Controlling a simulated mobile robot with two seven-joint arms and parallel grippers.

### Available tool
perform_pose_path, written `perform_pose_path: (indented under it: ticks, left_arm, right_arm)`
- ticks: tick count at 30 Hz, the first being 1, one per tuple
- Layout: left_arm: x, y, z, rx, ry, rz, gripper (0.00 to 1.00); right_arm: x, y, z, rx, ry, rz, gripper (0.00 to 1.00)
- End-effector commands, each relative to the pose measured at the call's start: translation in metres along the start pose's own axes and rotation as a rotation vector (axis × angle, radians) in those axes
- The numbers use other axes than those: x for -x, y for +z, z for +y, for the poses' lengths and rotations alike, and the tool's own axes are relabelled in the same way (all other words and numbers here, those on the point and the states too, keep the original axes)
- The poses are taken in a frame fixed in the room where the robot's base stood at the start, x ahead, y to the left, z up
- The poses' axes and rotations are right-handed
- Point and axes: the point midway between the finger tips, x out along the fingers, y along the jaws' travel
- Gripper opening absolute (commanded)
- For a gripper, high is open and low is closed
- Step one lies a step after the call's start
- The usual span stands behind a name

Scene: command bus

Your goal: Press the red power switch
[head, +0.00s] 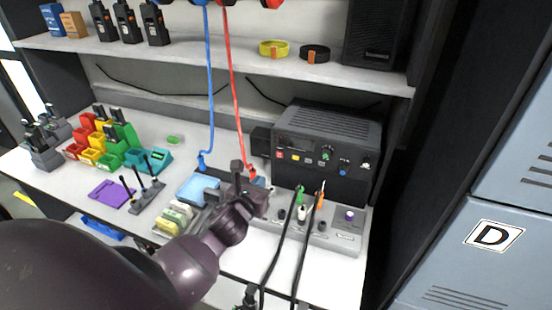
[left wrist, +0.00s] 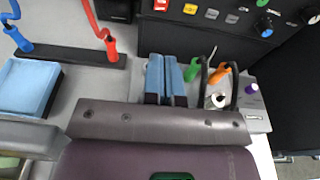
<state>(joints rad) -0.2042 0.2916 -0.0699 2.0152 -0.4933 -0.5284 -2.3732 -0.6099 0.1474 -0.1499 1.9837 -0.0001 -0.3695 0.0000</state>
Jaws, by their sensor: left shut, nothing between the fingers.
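The red power switch (head: 281,155) is a small red square button at the left end of the button row on the front of the black radio unit (head: 325,139). It also shows at the top edge of the left wrist view (left wrist: 160,5). My left gripper (head: 259,183) is in front of and below the switch, apart from it. In the left wrist view its two blue-padded fingers (left wrist: 165,76) lie side by side, shut and empty, pointing toward the radio. My right gripper is not in view.
A grey socket panel (head: 322,236) with green, orange and white plugs and black cables stands before the radio. Blue (head: 201,161) and red (head: 252,173) plugs on cords are left of the gripper. A blue tray (left wrist: 26,88) lies nearby. A shelf (head: 230,57) runs above.

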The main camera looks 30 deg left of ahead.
Motion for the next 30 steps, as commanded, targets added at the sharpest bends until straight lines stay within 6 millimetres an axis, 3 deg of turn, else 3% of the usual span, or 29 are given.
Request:
perform_pose_path:
  ticks: [18,24,30]
  left_arm:
    - [-0.103,0.006,-0.001,0.004,0.0,0.0,0.0]
    - [-0.119,0.011,0.0,0.002,0.0,0.0,0.0]
    - [-0.124,0.012,-0.001,0.001,-0.001,0.001,0.0]
  right_arm:
    - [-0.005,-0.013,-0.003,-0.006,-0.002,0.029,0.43]
    - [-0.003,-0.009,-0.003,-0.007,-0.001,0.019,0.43]
    - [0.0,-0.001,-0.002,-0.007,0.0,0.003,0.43]
